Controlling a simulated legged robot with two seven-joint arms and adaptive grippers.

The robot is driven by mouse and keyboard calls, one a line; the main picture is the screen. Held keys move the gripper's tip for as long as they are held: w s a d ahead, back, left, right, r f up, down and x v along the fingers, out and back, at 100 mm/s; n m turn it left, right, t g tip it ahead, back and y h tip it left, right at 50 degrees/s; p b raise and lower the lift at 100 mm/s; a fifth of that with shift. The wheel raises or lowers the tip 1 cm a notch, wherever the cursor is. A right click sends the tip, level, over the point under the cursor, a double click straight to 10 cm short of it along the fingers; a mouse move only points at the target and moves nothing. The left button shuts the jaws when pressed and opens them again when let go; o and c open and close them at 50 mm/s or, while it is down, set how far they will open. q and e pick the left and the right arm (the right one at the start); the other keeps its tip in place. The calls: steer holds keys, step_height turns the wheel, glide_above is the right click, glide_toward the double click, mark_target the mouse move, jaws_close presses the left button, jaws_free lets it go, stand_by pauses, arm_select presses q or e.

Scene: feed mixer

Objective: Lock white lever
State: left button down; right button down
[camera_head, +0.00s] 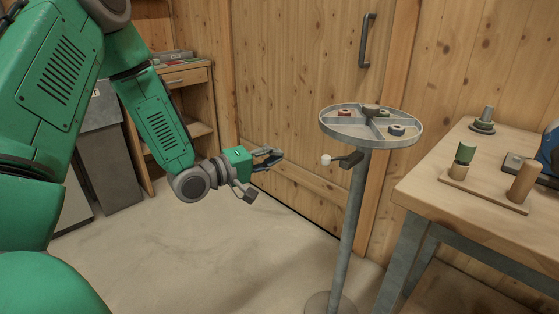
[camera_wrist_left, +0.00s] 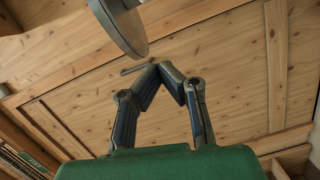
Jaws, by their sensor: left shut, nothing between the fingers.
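The white lever (camera_head: 327,160) is a short arm with a white ball at its left end. It sticks out from a dark bracket on the grey pole (camera_head: 351,225), under the round tray (camera_head: 324,125). My left gripper (camera_head: 275,157) is left of the white ball, apart from it, at about the same height in the picture. Its fingers (camera_wrist_left: 171,70) meet at the tips in the left wrist view and hold nothing. I cannot make out the lever in that view. My right gripper is not in view.
The divided tray holds several small parts. A wooden bench (camera_head: 470,200) on the right carries pegs on a board (camera_head: 484,190) and a blue tool (camera_head: 548,150). A wooden door with a dark handle (camera_head: 367,40) stands behind. Floor left of the pole is clear.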

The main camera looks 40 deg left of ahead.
mark_target(336, 159)
arm_select(q)
steer(key=w+d+f+b, duration=0.1)
steer(key=w+d+b, duration=0.2)
steer(key=w+d, duration=0.3)
steer(key=shift+w, duration=0.5)
steer(key=shift+d, duration=0.1)
